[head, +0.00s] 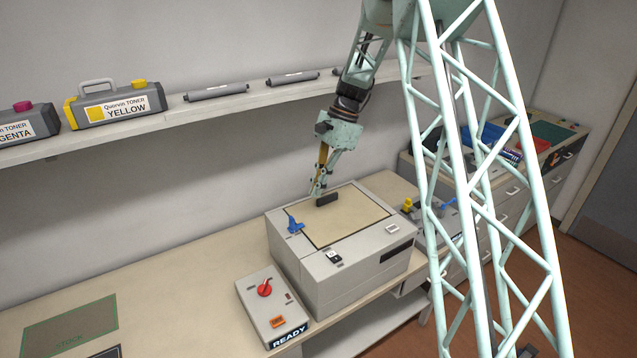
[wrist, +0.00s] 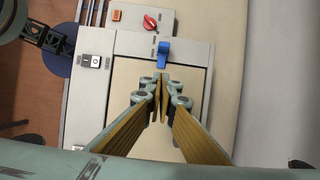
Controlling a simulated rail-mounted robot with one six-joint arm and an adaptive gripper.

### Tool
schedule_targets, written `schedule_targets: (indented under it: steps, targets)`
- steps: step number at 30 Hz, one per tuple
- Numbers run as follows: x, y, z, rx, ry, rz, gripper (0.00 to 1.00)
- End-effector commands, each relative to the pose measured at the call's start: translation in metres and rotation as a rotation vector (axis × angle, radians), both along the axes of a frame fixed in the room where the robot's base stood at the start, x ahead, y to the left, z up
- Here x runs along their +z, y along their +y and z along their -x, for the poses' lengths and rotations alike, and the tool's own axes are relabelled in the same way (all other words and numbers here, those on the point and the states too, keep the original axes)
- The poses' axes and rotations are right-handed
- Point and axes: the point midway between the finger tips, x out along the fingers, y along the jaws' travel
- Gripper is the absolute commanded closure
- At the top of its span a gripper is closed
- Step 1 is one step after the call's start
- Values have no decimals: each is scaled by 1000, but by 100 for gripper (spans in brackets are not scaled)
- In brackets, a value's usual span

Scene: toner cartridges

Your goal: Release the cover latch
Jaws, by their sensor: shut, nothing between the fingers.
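The blue cover latch (head: 294,224) sits at the left edge of the grey machine's top, beside the beige cover panel (head: 340,217). In the wrist view the blue latch (wrist: 165,52) shows just beyond my fingertips. The fingers hide part of the cover, and the handle does not show there.
A rocker switch (head: 333,256) is on the machine's front rim. A control box (head: 271,306) with a red knob (head: 264,288) and a READY sign stands to the left. A shelf (head: 200,115) with toner cartridges runs along the wall behind.

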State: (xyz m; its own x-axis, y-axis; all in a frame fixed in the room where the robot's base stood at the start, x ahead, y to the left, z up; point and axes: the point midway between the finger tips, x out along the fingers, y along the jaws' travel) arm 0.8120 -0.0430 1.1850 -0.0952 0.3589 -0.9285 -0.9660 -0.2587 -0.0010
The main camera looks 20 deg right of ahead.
Motion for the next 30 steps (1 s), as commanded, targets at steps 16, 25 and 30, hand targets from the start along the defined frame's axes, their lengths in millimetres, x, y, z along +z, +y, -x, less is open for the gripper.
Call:
schedule_targets:
  steps: [16,25,30]
  targets:
    - [-56,33,10,3,1,0,100]
    - [-57,57,16,-1,2,-1,100]
    - [-57,61,17,-1,1,0,100]
